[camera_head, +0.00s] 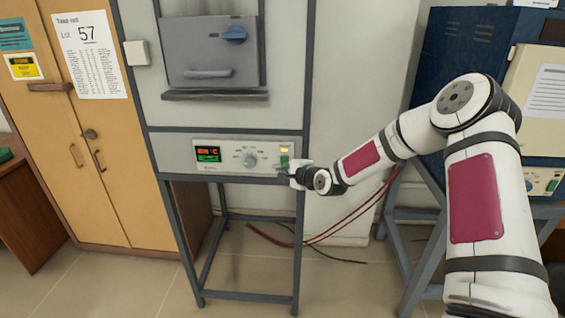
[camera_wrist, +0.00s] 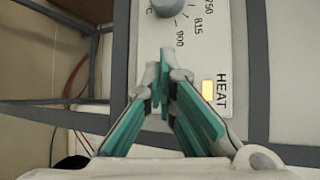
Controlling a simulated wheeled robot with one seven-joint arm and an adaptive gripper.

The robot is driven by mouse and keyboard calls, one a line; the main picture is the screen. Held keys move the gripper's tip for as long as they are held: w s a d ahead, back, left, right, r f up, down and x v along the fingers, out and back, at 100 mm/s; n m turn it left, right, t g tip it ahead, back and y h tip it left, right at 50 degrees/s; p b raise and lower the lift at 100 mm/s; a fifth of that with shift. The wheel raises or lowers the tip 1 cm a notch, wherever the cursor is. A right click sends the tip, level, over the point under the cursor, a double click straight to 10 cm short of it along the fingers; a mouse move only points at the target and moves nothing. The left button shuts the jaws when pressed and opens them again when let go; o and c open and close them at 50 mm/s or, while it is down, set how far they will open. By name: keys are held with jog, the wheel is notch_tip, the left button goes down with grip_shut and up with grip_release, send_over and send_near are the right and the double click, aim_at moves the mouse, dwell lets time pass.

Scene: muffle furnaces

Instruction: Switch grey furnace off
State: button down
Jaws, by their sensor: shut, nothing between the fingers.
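The grey furnace (camera_head: 226,110) stands on a frame left of centre, its door shut. Its control panel (camera_head: 215,144) has a red-and-green lit display (camera_head: 208,154), a round grey dial (camera_head: 249,160) and a glowing yellow lamp (camera_head: 284,150) at the right. The wrist view shows the lamp (camera_wrist: 208,90) beside the word HEAT, and the dial (camera_wrist: 167,6) at the top. My gripper (camera_wrist: 165,72) is shut and empty in front of the panel, between dial and lamp in that view. The power switch cannot be made out; the fingers may hide it. Contact cannot be told.
A blue furnace (camera_head: 463,65) with its own panel stands at the right, partly behind my arm. A yellow cabinet (camera_head: 120,165) stands at the left. Red hoses (camera_head: 345,218) and a dark cable run near the floor behind the grey furnace's stand.

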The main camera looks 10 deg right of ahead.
jog(key=shift+w+d+r+b, duration=0.1)
jog(key=shift+w+d+b, duration=0.15)
jog(key=shift+w, duration=0.45)
jog(key=shift+w, duration=0.1)
dwell(1.0)
jog(key=shift+w+d+r, duration=0.1)
jog(key=shift+w, duration=0.2)
jog(key=shift+w+d+b, duration=0.1)
jog(key=shift+w+b, duration=0.2)
jog(key=shift+b, duration=0.1)
dwell(0.4)
jog(key=shift+s, duration=0.1)
jog(key=shift+s+a+p, duration=0.25)
jog(key=shift+s+p, duration=0.3)
jog(key=shift+s, duration=0.1)
jog(key=shift+s+a+f+p, duration=0.15)
jog(key=shift+s+a+p, duration=0.1)
jog(key=shift+s+p, duration=0.4)
jog(key=shift+s+a+f+p, duration=0.1)
jog(key=shift+s+a+p, duration=0.2)
jog(key=shift+s, duration=0.6)
jog(key=shift+s+a+f+p, duration=0.2)
jog(key=shift+s+p, duration=0.35)
jog(key=shift+s, duration=0.25)
